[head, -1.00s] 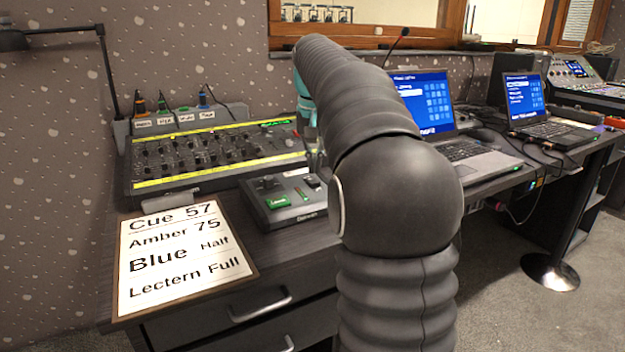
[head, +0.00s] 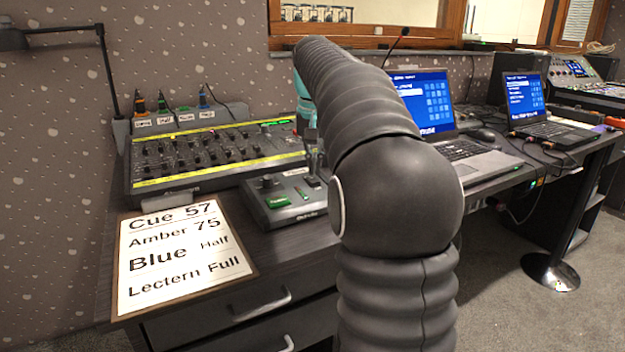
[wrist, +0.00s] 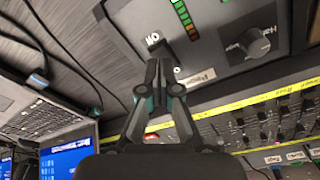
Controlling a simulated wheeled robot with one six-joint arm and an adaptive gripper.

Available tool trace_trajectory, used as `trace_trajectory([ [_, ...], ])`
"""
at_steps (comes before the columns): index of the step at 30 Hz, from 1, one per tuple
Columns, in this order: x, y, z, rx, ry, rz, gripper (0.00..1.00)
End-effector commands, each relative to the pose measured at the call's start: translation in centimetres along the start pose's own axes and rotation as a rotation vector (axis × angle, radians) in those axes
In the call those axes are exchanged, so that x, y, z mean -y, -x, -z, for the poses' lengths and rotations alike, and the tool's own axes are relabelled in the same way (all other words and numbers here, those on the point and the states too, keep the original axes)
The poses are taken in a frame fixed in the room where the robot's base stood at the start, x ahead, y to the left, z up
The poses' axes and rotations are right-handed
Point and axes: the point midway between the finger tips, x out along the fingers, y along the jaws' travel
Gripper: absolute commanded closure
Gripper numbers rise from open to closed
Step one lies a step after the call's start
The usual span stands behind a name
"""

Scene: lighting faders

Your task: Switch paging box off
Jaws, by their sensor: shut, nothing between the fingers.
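A small dark control box, taken as the paging box (head: 285,215), sits on the desk in front of the fader console. It carries a knob, a green label and a small light strip. In the wrist view the box (wrist: 215,25) shows its knob (wrist: 247,45), a coloured light strip (wrist: 186,18) and a white ON mark (wrist: 152,39). My gripper (wrist: 161,52) is shut and empty, its tips over the box beside the ON mark. The fingers hide the switch, so its position and any contact cannot be told. In the head view my arm hides most of the gripper.
The fader console (head: 215,155) stands close behind the box. A cue sheet (head: 180,255) lies at the front left. A laptop (head: 470,155) is to the right, with a gooseneck microphone (head: 396,45) behind. Drawers (head: 255,310) are below the desktop.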

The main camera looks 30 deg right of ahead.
Motion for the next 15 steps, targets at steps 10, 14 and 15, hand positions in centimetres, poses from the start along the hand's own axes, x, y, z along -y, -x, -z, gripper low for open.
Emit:
trace_trajectory([
  [10, 0.00, -0.49, -0.08, 0.000, 0.000, 0.000, 1.00],
  [14, 0.00, -0.66, -0.10, 0.000, 0.000, 0.000, 1.00],
  [15, 0.00, -0.71, -0.11, 0.000, 0.000, 0.000, 1.00],
])
